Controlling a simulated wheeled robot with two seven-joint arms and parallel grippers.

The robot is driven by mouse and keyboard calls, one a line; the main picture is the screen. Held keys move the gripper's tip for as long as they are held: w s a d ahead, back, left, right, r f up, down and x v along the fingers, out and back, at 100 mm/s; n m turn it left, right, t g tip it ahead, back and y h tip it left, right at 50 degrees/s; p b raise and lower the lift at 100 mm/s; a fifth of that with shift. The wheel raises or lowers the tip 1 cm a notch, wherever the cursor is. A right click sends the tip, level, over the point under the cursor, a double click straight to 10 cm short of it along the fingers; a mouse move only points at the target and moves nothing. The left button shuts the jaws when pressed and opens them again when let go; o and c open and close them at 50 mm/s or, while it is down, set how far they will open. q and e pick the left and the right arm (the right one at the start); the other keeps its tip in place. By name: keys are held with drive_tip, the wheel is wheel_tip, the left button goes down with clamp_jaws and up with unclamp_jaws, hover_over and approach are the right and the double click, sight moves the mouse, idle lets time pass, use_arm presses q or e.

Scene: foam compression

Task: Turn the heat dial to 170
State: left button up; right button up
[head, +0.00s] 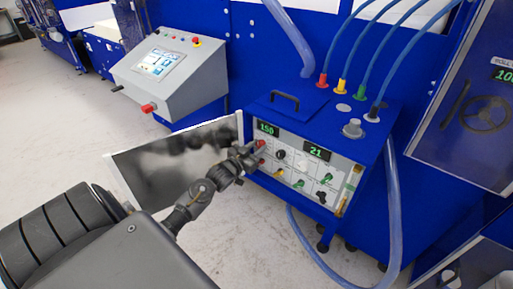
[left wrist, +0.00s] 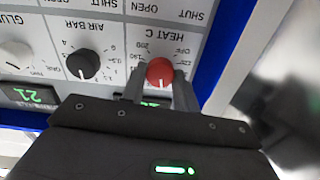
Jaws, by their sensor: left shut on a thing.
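The heat dial is a red knob (left wrist: 160,72) under the label HEAT C in the left wrist view, which shows the panel upside down. In the head view the red knob (head: 261,144) sits at the upper left of the panel, below a green display (head: 268,129) that reads 150. My left gripper (left wrist: 158,88) has a finger on each side of the red knob and is shut on it. In the head view the left gripper (head: 254,153) reaches the panel from the left and partly covers the area around the knob. My right gripper is not in view.
A black AIR BAR knob (left wrist: 83,65) is beside the red one. A second display (head: 317,152) reads 21. More knobs and valves fill the panel below. An open panel door (head: 165,165) stands left of the blue machine (head: 310,110), close to my arm.

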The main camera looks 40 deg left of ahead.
use_arm(q)
drive_tip(key=m+b, duration=0.1)
drive_tip(key=m, duration=0.8)
drive_tip(key=shift+f+b, duration=0.1)
drive_tip(key=shift+b, duration=0.2)
drive_tip(key=shift+d+m, duration=0.1)
drive_tip(key=shift+m, duration=1.1)
drive_tip(key=o, duration=1)
drive_tip(key=shift+s+b, duration=0.1)
drive_tip(key=shift+b, duration=0.2)
